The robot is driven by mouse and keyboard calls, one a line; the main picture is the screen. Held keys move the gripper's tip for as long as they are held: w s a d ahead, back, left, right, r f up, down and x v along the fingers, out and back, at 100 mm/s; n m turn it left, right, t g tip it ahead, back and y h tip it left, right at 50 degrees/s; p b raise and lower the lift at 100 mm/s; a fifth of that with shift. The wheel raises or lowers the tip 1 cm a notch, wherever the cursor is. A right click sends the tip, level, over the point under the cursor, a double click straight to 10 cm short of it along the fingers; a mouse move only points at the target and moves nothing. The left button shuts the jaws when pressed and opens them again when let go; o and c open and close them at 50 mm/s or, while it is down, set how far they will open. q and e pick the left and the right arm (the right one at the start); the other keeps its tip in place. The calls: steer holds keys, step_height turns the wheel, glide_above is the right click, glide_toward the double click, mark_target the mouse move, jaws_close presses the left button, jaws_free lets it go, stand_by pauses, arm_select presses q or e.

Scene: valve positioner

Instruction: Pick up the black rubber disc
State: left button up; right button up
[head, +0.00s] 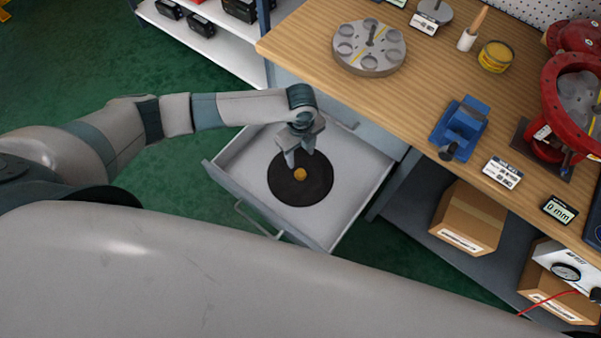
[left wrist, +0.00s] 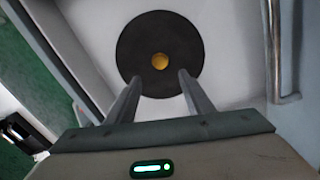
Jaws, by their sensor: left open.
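The black rubber disc (head: 300,189) lies flat in the open drawer (head: 352,212), with a small round brass-coloured piece (head: 300,174) at its centre. The disc also shows in the left wrist view (left wrist: 140,45), with the brass piece (left wrist: 160,61) in its middle. My left gripper (head: 300,160) is open and empty over the disc's far part, pointing down. In the left wrist view its two fingers (left wrist: 155,80) reach toward the disc's near edge, with the brass piece beyond the gap. I cannot tell the exact height above the disc. My right gripper is not in view.
The wooden workbench (head: 400,95) overhangs behind the drawer, carrying a round grey plate (head: 368,48), a blue vise (head: 460,125) and a red valve body (head: 570,100). A cardboard box (head: 468,215) sits on the shelf below. The drawer floor around the disc is clear.

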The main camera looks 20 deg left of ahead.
arm_select(q)
glide_above(301, 173)
step_height(301, 173, down, 6)
steer(key=shift+a+f+p, duration=0.1)
steer(key=shift+p, duration=0.25)
steer(key=shift+f+p, duration=0.4)
steer(key=shift+f, duration=2.15)
jaws_close()
